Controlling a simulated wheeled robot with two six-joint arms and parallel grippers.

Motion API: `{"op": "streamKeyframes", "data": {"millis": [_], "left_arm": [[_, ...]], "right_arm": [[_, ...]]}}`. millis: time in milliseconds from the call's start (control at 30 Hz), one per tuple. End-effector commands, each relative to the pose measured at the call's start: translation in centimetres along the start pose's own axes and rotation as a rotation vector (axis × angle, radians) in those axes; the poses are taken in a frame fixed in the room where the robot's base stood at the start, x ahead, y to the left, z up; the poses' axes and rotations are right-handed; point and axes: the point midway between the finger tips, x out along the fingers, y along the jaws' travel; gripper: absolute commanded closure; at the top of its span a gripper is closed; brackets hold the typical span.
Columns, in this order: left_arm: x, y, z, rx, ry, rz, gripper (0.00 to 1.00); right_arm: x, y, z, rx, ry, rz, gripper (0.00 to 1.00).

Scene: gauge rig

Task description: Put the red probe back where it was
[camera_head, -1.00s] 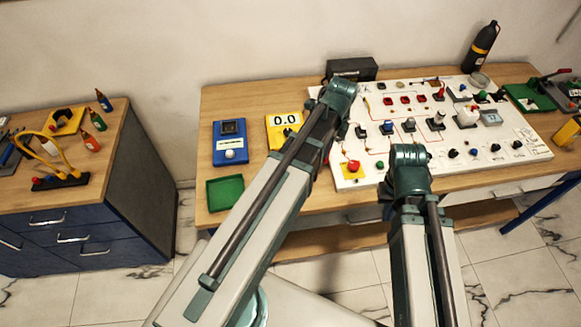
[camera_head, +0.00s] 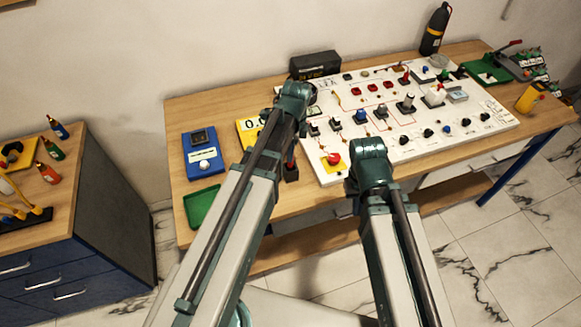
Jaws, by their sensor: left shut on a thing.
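A small red upright piece, which looks like the red probe (camera_head: 290,159), shows just right of my left arm, above a small black block on the table. My left gripper (camera_head: 288,148) is mostly hidden behind my own arm; it is shut at the top of this piece. I cannot tell whether the probe's lower end is inside the black block or only in front of it. The yellow gauge (camera_head: 248,128) stands left of my left arm, its display partly covered. My right gripper is hidden behind its own arm, in front of the white panel.
The white panel (camera_head: 455,130) with knobs and switches fills the middle of the table. A blue device (camera_head: 203,152) and a green tray (camera_head: 202,207) stand at left. A black box (camera_head: 315,65) and a dark bottle (camera_head: 435,28) stand behind. Bare wood shows at the left front.

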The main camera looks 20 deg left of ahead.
Motion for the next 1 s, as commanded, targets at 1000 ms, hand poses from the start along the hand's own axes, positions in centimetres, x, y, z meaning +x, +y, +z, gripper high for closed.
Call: {"op": "streamKeyframes", "data": {"millis": [1000], "left_arm": [[4.7, 0.0, -0.3, 0.000, 0.000, 0.000, 1.00]], "right_arm": [[4.7, -0.5, -0.3, 0.001, 0.000, 0.000, 1.00]]}}
